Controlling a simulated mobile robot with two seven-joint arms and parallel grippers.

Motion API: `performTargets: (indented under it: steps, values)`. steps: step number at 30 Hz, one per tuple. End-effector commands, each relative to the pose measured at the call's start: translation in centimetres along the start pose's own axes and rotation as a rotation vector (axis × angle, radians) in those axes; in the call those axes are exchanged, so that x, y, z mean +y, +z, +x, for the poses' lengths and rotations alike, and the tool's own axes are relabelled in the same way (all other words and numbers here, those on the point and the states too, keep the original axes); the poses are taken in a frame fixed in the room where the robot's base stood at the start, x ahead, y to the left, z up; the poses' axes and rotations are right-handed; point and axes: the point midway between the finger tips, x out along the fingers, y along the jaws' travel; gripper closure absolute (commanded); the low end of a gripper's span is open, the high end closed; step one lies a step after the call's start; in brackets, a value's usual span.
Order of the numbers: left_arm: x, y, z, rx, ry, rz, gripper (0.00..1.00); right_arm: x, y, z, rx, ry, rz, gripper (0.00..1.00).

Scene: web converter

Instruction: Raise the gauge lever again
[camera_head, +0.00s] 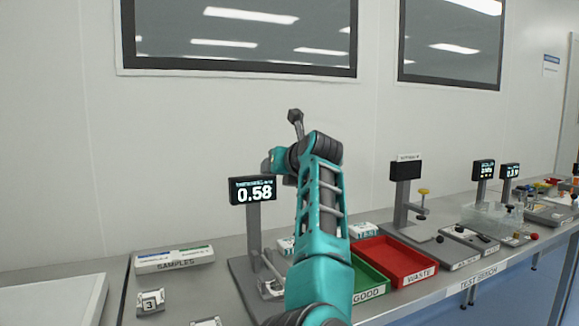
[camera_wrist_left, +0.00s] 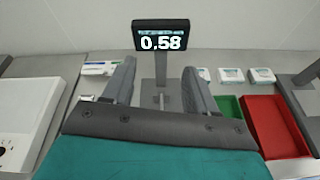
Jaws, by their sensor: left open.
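The gauge display (camera_head: 253,190) reads 0.58 and stands on a grey post above a grey base (camera_head: 240,275) on the bench. In the left wrist view, the same display (camera_wrist_left: 161,41) is straight ahead. A thin, short upright rod (camera_wrist_left: 161,101) shows low in front of the post; I cannot tell whether it is the lever. In the head view, a slanted rod (camera_head: 272,268) shows at the gauge's foot, partly behind my arm. My left gripper (camera_wrist_left: 158,78) is open and empty, its fingers on either side of the post in the picture. My right gripper is out of view.
Right of the gauge are a green GOOD tray (camera_head: 370,281) and a red WASTE tray (camera_head: 396,262). A SAMPLES holder (camera_head: 174,260) and a block marked 3 (camera_head: 150,302) lie left. Another instrument (camera_head: 405,175) stands farther right. The wall is behind.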

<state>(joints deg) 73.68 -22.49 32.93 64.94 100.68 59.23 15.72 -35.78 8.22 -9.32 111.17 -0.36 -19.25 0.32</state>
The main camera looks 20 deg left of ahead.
Motion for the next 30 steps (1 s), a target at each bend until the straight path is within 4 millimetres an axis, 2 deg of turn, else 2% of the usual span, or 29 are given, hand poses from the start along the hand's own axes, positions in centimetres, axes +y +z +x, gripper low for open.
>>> performTargets:
  steps: [5, 18, 24, 30]
  values:
    - [-0.1, -0.3, -2.4, -0.003, -0.001, 0.0, 0.43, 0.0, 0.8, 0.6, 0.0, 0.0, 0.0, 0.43]
    - [-0.1, -0.1, -10.5, -0.003, -0.003, -0.001, 0.43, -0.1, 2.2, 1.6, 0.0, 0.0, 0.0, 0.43]
    - [-0.1, -0.1, -12.2, -0.001, -0.003, -0.001, 0.43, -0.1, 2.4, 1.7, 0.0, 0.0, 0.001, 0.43]
    - [-0.1, 0.0, -12.4, 0.0, -0.003, 0.0, 0.43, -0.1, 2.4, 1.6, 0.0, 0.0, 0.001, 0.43]
